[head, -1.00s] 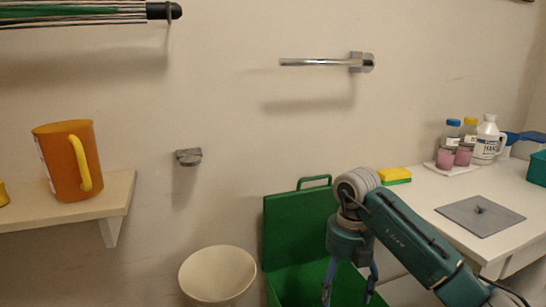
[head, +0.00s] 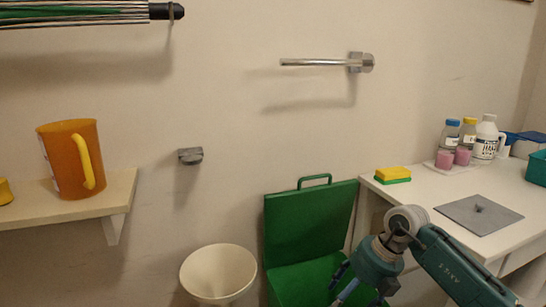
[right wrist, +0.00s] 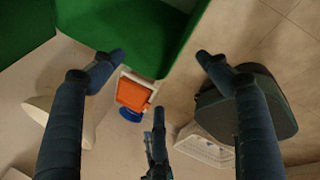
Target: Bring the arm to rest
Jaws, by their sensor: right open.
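My right arm (head: 450,265) is teal and comes in from the lower right of the head view. Its gripper (head: 350,287) hangs low in front of the green chair-like box with a raised lid. My left arm and gripper are not in view.
A white counter (head: 425,185) on the right holds a sponge (head: 393,174), bottles and a grey mat. A green open-lidded box (head: 310,225) and a white bin (head: 218,273) stand below. An orange pitcher (head: 62,160) is on the left shelf. An orange item (right wrist: 135,94) and white basket (right wrist: 205,150) lie below.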

